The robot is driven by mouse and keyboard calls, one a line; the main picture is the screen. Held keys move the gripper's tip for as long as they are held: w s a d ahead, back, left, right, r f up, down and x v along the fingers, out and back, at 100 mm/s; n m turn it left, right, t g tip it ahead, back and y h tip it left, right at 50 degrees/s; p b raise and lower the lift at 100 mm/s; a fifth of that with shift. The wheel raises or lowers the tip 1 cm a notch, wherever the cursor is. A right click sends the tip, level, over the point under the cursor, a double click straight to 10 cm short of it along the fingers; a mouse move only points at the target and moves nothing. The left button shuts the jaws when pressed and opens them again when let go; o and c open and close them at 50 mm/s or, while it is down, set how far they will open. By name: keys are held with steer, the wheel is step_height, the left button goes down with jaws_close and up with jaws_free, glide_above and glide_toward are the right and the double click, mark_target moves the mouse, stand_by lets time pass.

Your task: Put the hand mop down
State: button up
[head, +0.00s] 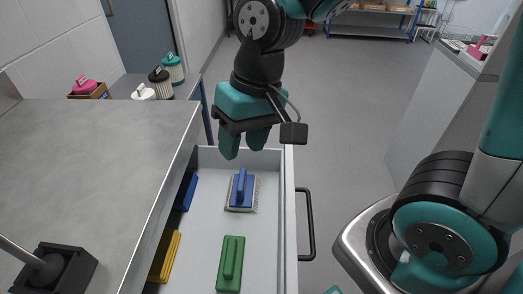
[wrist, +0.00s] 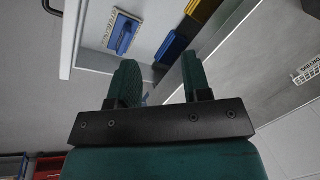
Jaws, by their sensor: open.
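A blue-handled block with a pale fringed base (head: 241,192), which looks like the hand mop, lies flat in the open drawer (head: 204,240). It also shows in the wrist view (wrist: 123,35), beyond my fingertips. My gripper (head: 244,147) is above the far end of the drawer, pointing down. In the wrist view my gripper (wrist: 160,80) has its two teal fingers apart with nothing between them. The gripper and the mop are apart.
A green block (head: 230,264), a yellow one (head: 165,256) and a blue one (head: 186,191) also lie in the drawer. A grey worktop (head: 90,150) adjoins it on the left. The drawer's black handle (head: 309,225) sticks out on the right, beside open floor.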

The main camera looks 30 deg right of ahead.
steer(key=s+r+n+y, duration=0.1)
steer(key=s+r+n, duration=0.3)
steer(key=s, duration=0.4)
steer(key=shift+a+r+n, duration=0.15)
steer(key=shift+a+n, duration=0.25)
steer(key=shift+n, duration=0.3)
step_height(320, 180, up, 7)
steer(key=p, duration=0.7)
steer(key=shift+r, duration=0.1)
